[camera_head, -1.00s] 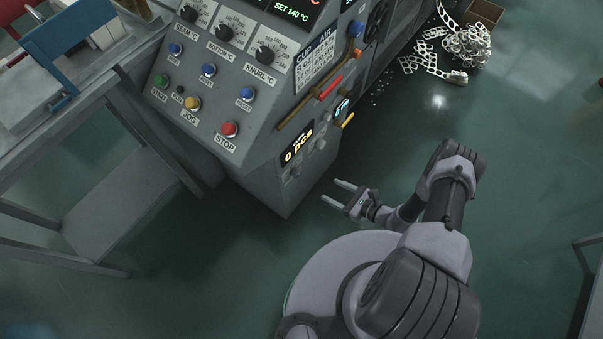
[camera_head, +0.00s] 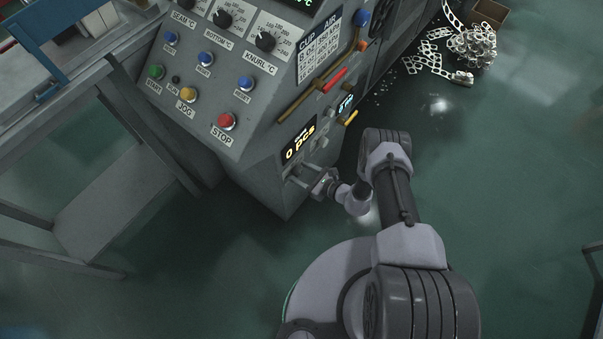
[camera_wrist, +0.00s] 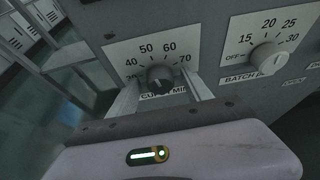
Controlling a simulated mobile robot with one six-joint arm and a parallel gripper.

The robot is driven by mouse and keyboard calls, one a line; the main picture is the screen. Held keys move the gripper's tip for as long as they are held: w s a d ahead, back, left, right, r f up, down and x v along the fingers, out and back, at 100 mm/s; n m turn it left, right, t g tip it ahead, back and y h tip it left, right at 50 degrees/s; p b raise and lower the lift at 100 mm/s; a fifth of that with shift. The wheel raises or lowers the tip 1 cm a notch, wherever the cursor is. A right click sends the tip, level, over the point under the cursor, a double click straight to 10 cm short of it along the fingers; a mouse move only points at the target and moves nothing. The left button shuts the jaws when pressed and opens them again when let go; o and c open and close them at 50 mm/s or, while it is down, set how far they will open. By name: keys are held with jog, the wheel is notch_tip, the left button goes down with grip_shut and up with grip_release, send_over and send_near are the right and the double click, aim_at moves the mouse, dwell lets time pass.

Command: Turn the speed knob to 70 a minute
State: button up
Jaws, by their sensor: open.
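The speed knob (camera_wrist: 158,76) is small and dark, on a white plate with a scale whose readable numbers include 40, 50, 60 and 70, and a partly covered label that seems to read cups a minute. Its pointer is too small to read surely. My gripper (camera_wrist: 162,84) is open, with one finger on each side of the knob; whether they touch it I cannot tell. In the head view my gripper (camera_head: 303,178) is at the lower front of the machine, below the lit counter reading 0 pcs (camera_head: 299,145). The speed knob is hard to make out there.
Above on the machine are a red stop button (camera_head: 227,121), other buttons and temperature knobs. A grey table (camera_head: 75,95) stands left. Scrap (camera_head: 472,50) lies back right.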

grip_shut()
jog(key=shift+f+b, duration=0.15)
jog(key=shift+b, duration=0.4)
jog(key=m+b, duration=0.1)
jog(key=b, duration=0.1)
jog(key=shift+w+d+f+m+g+y+b, duration=0.1)
jog(key=shift+f+m+g+y+b, duration=0.05)
jog(key=shift+m+g+y+b, duration=0.2)
jog(key=m+g+y+b, duration=0.1)
jog(key=m, duration=0.1)
jog(key=shift+m+y+b, duration=0.25)
jog(key=shift+m+b, duration=0.1)
jog(key=shift+b, duration=0.05)
jog(key=m+y, duration=0.1)
jog(key=m+g, duration=0.1)
jog(key=m, duration=0.1)
jog(key=shift+w+d+g+y, duration=0.1)
jog(key=shift+g+y, duration=0.15)
jog(key=shift+y, duration=0.15)
jog(key=m+y, duration=0.1)
jog(key=m, duration=0.3)
jog(key=shift+y, duration=0.4)
